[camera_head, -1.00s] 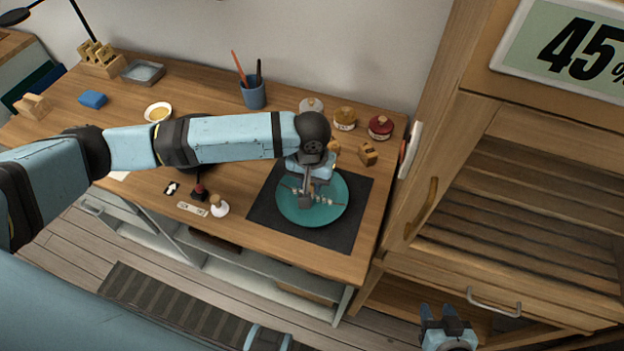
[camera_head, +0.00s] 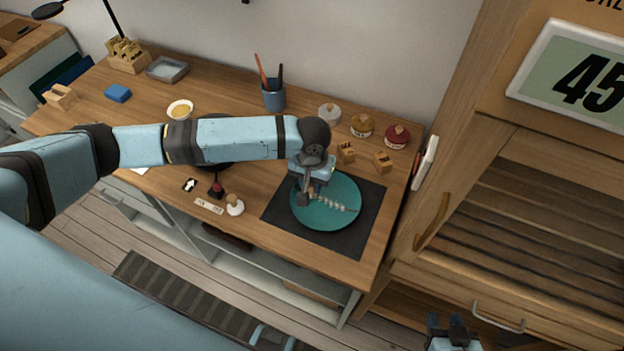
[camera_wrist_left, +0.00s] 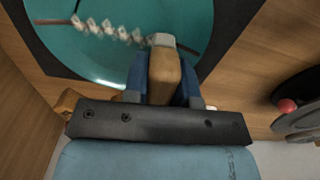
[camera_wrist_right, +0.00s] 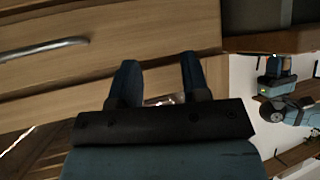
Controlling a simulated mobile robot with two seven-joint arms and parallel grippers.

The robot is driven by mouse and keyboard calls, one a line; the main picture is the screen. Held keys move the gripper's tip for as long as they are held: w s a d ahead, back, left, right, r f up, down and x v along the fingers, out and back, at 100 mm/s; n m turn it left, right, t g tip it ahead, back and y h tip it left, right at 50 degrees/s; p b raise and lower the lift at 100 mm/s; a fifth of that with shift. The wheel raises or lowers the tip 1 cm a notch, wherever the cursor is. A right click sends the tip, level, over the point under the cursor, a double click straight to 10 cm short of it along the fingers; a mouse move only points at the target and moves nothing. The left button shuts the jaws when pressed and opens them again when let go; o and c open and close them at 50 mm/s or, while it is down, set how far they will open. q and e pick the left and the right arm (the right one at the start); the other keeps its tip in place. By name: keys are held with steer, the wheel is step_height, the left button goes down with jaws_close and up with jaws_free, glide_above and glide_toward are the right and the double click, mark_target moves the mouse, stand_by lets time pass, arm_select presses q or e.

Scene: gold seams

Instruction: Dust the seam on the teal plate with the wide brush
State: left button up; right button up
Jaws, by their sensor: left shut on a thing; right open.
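The teal plate (camera_head: 328,214) lies on a dark mat on the wooden worktop. A line of small pale flakes runs along the brown seam (camera_head: 345,208) across it. My left gripper (camera_head: 305,194) is over the left part of the plate. In the left wrist view the gripper (camera_wrist_left: 164,85) is shut on the wide brush (camera_wrist_left: 163,72), seen as a wooden handle with a pale metal band. The brush's tip is at the end of the flake line; its bristles are hidden. My right gripper (camera_wrist_right: 155,80) is open and empty, low in front of the wooden cabinet.
The dark mat (camera_head: 367,212) has bare room right of the plate. Wooden blocks (camera_head: 382,162) and lidded jars (camera_head: 396,137) stand behind it. A white knobbed stamp (camera_head: 235,206) stands to the left. A blue cup (camera_head: 273,95) holds tools. The cabinet (camera_head: 450,220) rises at the right.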

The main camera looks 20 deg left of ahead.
arm_select(q)
steer(key=shift+f, duration=0.65)
